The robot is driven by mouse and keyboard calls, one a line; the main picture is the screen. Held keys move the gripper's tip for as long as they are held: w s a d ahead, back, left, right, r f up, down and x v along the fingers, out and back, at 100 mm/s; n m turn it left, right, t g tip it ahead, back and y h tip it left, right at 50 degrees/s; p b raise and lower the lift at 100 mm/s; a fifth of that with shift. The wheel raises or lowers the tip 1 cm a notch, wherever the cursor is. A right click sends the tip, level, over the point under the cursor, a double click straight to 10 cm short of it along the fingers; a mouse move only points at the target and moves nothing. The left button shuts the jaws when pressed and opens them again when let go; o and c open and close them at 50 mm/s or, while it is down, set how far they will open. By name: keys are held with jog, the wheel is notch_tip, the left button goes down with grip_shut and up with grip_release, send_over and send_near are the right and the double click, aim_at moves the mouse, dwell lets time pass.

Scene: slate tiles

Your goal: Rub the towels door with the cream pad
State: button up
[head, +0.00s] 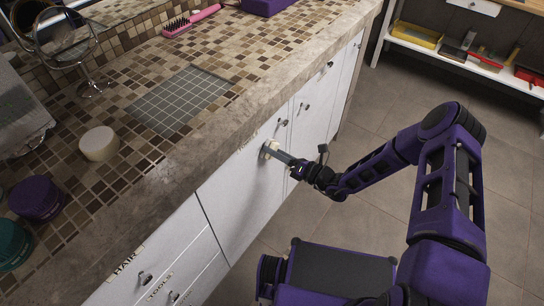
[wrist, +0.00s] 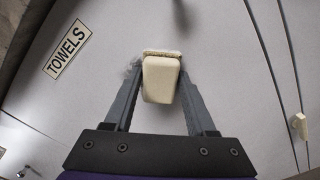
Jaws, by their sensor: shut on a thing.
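The cream pad (wrist: 161,80) is a small pale block held between the two fingers of my gripper (head: 272,152). The towels door (head: 238,200) is a white cabinet front under the counter; its "TOWELS" label (wrist: 67,48) reads clearly in the wrist view. The pad's far end appears to touch the door's upper part, right of and below the label in the wrist view. A faint grey smudge (wrist: 132,68) shows on the door beside the pad, partly behind the left finger. In the head view the pad (head: 268,148) shows only as a small pale spot at the fingertips.
The stone counter edge (head: 185,150) overhangs the doors just above my gripper. A cream round tub (head: 99,144), a mirror (head: 65,45) and a pink brush (head: 190,20) stand or lie on the counter. Drawers (head: 150,262) are at lower left. The floor (head: 375,120) beyond is clear.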

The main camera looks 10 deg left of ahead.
aim_at(257, 155)
jog(key=shift+w+d, duration=0.25)
jog(key=shift+w, duration=0.4)
jog(key=shift+w+d, duration=0.2)
jog(key=shift+w, duration=0.4)
jog(key=shift+s+a+p, duration=0.5)
jog(key=shift+s+a, duration=0.05)
jog(key=shift+s, duration=0.7)
jog(key=shift+s+a+p, duration=0.45)
jog(key=shift+s+a, duration=0.05)
jog(key=shift+s, duration=0.75)
jog(key=shift+s+a+p, duration=0.5)
jog(key=shift+s+a, duration=0.05)
jog(key=shift+s, duration=0.7)
jog(key=shift+r+p, duration=0.35)
jog(key=shift+r, duration=0.1)
jog(key=shift+w+d+f+b, duration=0.15)
jog(key=shift+w+d+b, duration=0.15)
jog(key=shift+w, duration=0.1)
jog(key=shift+w+d+b, duration=0.35)
jog(key=shift+w+b, duration=0.1)
jog(key=shift+w, duration=0.45)
jog(key=shift+w+d+b, duration=0.3)
jog(key=shift+w+b, duration=0.2)
jog(key=shift+w, duration=0.45)
jog(key=shift+w+d+b, duration=0.35)
jog(key=shift+w+b, duration=0.1)
jog(key=shift+w, duration=0.45)
jog(key=shift+w+d, duration=0.3)
jog(key=shift+w, duration=0.35)
jog(key=shift+s, duration=0.1)
